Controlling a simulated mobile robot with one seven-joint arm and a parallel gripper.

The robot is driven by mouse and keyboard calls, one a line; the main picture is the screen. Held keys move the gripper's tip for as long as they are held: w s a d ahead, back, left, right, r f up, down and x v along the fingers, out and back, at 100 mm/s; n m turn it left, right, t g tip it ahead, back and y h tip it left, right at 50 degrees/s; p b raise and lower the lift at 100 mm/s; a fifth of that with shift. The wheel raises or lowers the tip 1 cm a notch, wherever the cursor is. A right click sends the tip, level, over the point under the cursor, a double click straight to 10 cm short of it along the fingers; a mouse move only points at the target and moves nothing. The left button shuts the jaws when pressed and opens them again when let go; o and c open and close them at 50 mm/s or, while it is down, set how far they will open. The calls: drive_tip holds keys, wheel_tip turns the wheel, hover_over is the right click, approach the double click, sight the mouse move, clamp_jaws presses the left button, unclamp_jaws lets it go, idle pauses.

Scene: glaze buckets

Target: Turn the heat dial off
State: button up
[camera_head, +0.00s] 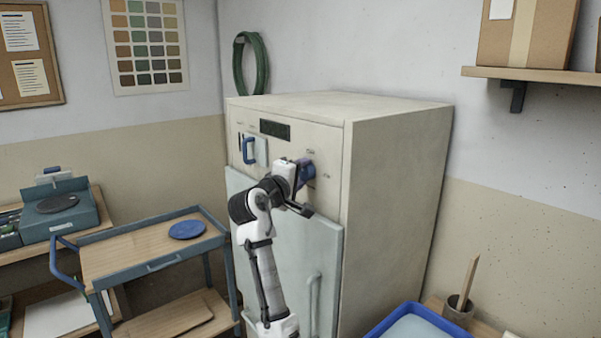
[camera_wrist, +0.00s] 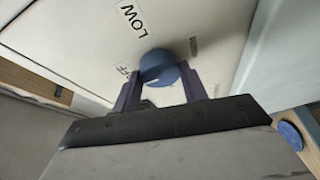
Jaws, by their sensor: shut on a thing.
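The heat dial (camera_wrist: 158,67) is a round blue knob with a pale pointer mark, on the cream front panel of the kiln-like cabinet (camera_head: 400,200). In the wrist view, a LOW label (camera_wrist: 131,20) is above it and a partly hidden label ending in "FF" is at its left. My gripper (camera_wrist: 160,85) is shut on the dial, with one purple finger on each side. In the head view my gripper (camera_head: 304,172) is at the upper right of the cabinet front and hides most of the dial. Which label the pointer faces I cannot tell.
A blue handle (camera_head: 248,150) and a dark display (camera_head: 275,130) are on the panel left of my gripper. The grey cabinet door (camera_head: 320,250) is below. A trolley (camera_head: 130,255) with a blue disc (camera_head: 187,229) stands at the left. A blue tray (camera_head: 385,325) is at the lower right.

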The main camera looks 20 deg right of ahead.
drive_tip(key=o, duration=1)
drive_tip(key=shift+s+a+f+b, duration=0.1)
drive_tip(key=shift+s+a+b, duration=0.2)
drive_tip(key=shift+a, duration=0.05)
drive_tip(key=b+v, duration=0.4)
drive_tip(key=v, duration=0.9)
drive_tip(key=shift+b, duration=0.3)
drive_tip(key=shift+d, duration=0.1)
